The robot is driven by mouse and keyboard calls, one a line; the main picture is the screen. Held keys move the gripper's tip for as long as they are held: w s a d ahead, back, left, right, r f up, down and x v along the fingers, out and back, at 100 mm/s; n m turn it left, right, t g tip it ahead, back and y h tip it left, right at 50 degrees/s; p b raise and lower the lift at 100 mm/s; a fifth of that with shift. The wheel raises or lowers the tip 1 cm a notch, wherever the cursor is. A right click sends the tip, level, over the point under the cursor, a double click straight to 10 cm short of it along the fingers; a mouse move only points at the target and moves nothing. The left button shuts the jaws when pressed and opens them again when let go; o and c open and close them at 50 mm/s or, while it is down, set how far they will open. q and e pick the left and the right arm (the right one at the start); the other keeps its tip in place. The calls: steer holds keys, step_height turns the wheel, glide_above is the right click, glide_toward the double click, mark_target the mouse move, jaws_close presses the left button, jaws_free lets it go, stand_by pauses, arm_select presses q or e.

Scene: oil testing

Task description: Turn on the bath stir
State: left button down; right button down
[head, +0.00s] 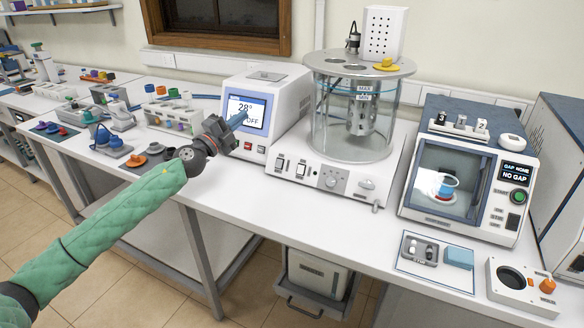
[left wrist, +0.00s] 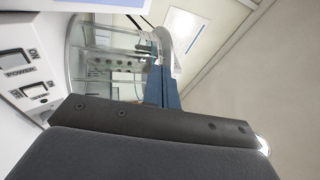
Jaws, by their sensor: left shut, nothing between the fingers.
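The bath is a clear glass cylinder (head: 383,136) on a white base (head: 376,190), right of centre in the head view. Two rocker switches, a left one (head: 280,162) and a right one (head: 301,169), sit on the base's front beside a round knob (head: 331,179). In the left wrist view, a switch marked POWER (left wrist: 15,60) and a second switch (left wrist: 34,91) with an unclear label show at the left. My left gripper (head: 240,118) is shut and empty, in front of the screen box, left of and above the switches, apart from them. My right gripper is out of view.
A white box with a lit screen (head: 246,111) stands left of the bath, reading 28 and OFF. A blue-topped test unit (head: 462,170) stands to the right. Racks, bottles and coloured caps fill the bench's left side. The bench front (head: 240,190) below the bath is clear.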

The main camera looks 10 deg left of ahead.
mark_target(300, 170)
arm_select(q)
steer(key=s+d+f+m+g+h, duration=0.1)
steer(key=s+d+f+m+g, duration=0.1)
steer(key=f+g, duration=0.4)
steer(key=s+d+f+m+g, duration=0.2)
steer(key=s+d+f+g, duration=0.1)
steer(key=s+f+g, duration=0.1)
step_height(300, 170, down, 3)
steer(key=shift+r+g+h, duration=0.15)
steer(key=shift+g+h, duration=0.25)
steer(key=shift+g, duration=0.5)
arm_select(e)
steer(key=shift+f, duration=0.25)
arm_select(q)
steer(key=shift+w+d, duration=0.1)
steer(key=shift+d, duration=0.05)
